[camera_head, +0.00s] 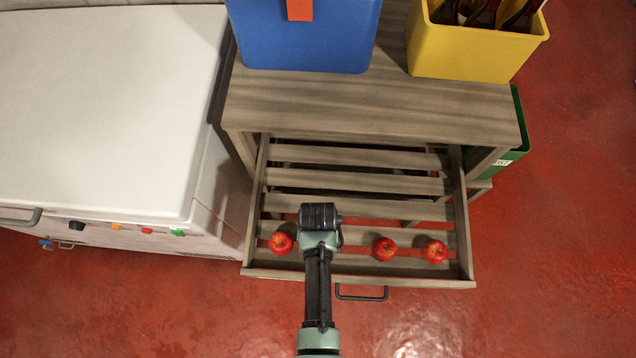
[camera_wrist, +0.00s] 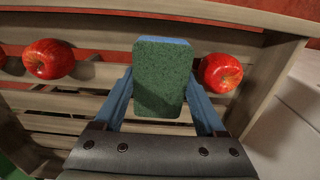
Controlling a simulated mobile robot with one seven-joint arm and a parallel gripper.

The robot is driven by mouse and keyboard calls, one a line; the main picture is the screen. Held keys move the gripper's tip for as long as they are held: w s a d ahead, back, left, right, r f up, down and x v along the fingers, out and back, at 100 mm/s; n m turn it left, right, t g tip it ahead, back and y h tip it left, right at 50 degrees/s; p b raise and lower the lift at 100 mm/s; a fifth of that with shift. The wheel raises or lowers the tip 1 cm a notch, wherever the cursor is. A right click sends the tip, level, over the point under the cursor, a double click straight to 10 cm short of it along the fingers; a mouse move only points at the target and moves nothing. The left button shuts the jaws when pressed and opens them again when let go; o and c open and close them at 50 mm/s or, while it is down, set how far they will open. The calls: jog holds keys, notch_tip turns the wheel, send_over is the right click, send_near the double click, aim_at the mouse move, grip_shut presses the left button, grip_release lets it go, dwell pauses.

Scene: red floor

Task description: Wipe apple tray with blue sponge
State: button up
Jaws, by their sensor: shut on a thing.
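The apple tray (camera_head: 360,182) is a pulled-out slatted wooden drawer, its slats also filling the wrist view (camera_wrist: 60,103). Red apples lie along its front: one on the left (camera_head: 281,243), one right of centre (camera_head: 384,248) and one at the right (camera_head: 434,251). In the wrist view my gripper (camera_wrist: 160,88) is shut on the blue sponge (camera_wrist: 160,75), whose green scouring face shows with a blue edge. The sponge is over the slats, close beside one apple (camera_wrist: 220,73); another apple (camera_wrist: 48,59) lies farther left. I cannot tell whether the sponge touches the slats. In the head view my arm hides it.
A white chest (camera_head: 105,110) stands close to the drawer's left. A blue box (camera_head: 303,35) and a yellow crate (camera_head: 470,48) with bottles stand on the wooden unit (camera_head: 370,105). A green bin (camera_head: 518,130) is at its right. The drawer handle (camera_head: 361,294) faces open red floor.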

jog(key=shift+r+p, duration=1.2)
jog(key=shift+r, duration=0.45)
